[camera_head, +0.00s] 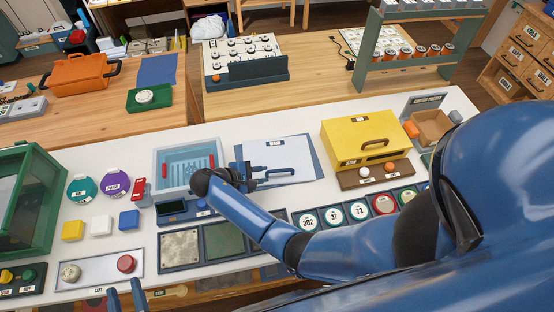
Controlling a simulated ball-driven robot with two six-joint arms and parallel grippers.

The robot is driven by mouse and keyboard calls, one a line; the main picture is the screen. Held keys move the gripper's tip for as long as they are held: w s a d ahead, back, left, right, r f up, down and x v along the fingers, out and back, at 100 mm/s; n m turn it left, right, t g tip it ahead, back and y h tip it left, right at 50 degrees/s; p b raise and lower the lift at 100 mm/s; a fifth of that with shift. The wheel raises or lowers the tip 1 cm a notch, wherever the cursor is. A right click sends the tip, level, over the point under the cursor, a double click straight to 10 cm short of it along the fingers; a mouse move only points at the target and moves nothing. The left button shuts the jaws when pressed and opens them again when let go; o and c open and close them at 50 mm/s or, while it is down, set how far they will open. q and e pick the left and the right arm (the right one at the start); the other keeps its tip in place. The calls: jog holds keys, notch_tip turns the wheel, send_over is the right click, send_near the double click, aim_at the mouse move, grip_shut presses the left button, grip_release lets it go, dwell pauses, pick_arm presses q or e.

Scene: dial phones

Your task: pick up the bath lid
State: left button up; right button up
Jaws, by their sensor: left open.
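The bath (160,166) is a pale blue basin with red grips inside, open at the top. A flat pale panel with a dark bar handle and a small label, apparently the bath lid (300,150), lies on the white bench just right of the bath. My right gripper (260,177) is at the left part of this panel, beside its handle. Its dark fingers overlap the handle area, and whether they close on it is unclear. My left gripper (126,299) shows only two blue fingertips at the bottom edge, apart and empty, in front of the cap tray.
A yellow box (345,140) stands right of the panel. A dark blue device (172,216) and dark sample trays (181,249) lie in front of the bath. Colored blocks and round discs sit to its left. A green glazed case (30,200) stands at the far left.

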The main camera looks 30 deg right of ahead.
aim_at(278, 171)
jog(key=shift+x, duration=1.15)
jog(key=shift+w+d+f+p, duration=0.15)
jog(key=shift+d+f+p, duration=0.05)
jog(key=shift+d+p, duration=0.2)
jog(key=shift+p+x, duration=0.4)
jog(key=shift+x, duration=1.8)
jog(key=shift+w, duration=0.15)
jog(key=shift+a, duration=0.1)
grip_shut()
